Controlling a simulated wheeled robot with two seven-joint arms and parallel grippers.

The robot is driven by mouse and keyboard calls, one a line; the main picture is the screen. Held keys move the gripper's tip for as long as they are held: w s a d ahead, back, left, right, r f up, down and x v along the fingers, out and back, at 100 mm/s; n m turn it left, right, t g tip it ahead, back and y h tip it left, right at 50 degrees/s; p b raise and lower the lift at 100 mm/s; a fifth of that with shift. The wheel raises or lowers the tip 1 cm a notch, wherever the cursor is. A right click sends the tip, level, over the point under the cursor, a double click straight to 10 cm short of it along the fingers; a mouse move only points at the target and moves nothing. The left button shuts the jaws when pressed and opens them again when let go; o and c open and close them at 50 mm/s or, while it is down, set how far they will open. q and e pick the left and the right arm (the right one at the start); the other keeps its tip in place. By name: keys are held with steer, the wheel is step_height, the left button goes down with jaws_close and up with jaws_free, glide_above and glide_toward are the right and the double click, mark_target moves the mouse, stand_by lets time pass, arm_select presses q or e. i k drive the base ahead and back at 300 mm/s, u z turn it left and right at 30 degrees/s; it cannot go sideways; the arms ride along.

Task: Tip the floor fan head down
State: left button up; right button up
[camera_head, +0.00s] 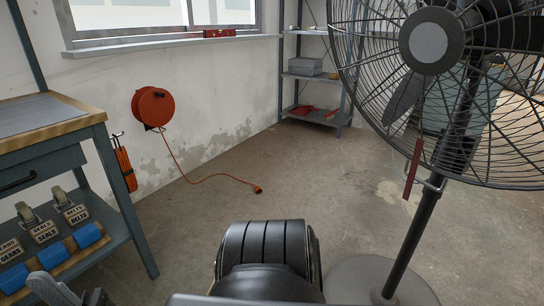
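The floor fan stands at the right, with its round wire-cage head (429,45) cut off by the top and right edges. The head is upright and its hub faces me. A dark pole (415,235) runs down from it to a round grey base (365,280) on the floor. A red bar-shaped handle (412,170) hangs at the cage's lower edge beside the pole, with a curved metal piece next to it.
A metal shelf (318,75) stands behind. The middle floor (300,180) is mostly clear.

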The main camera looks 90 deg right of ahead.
mark_target(434, 37)
steer(key=u, duration=0.4)
steer(key=i, duration=1.3)
steer(key=z, duration=4.75)
steer(key=i, duration=1.65)
